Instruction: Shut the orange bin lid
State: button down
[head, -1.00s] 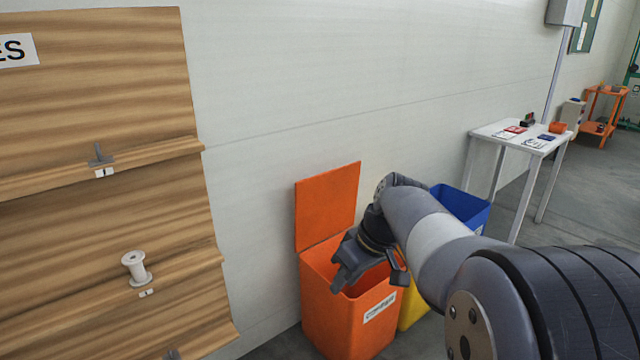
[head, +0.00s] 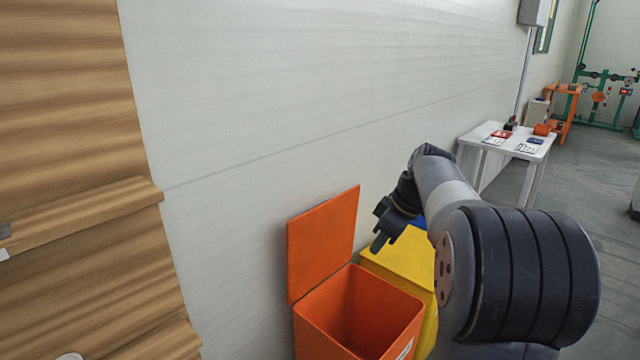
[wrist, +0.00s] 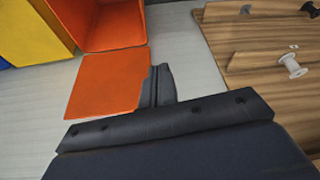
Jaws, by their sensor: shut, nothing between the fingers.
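The orange bin (head: 360,315) stands against the wall with its lid (head: 323,243) raised upright at the wall side, so its inside shows empty. My gripper (head: 378,246) is shut and empty, to the right of the lid and above the bin's back right in the head view. In the wrist view the shut fingers (wrist: 157,84) lie at the edge of the orange lid (wrist: 108,84), overlapping it in the picture. I cannot tell whether they touch it. The open bin (wrist: 112,25) shows beyond the lid there.
A yellow bin (head: 405,258) stands right beside the orange one. A wooden shelf board (head: 80,200) is at the left, with a white spool (wrist: 292,66) in the wrist view. A white table (head: 507,143) stands farther back along the wall. Floor at the right is clear.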

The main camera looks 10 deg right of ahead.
aim_at(320, 240)
jog(key=i+j+z, duration=0.2)
jog(key=i+j, duration=0.15)
jog(key=i, duration=0.25)
jog(key=i+j+z, duration=0.2)
jog(key=i+j, duration=0.3)
jog(key=i, duration=0.1)
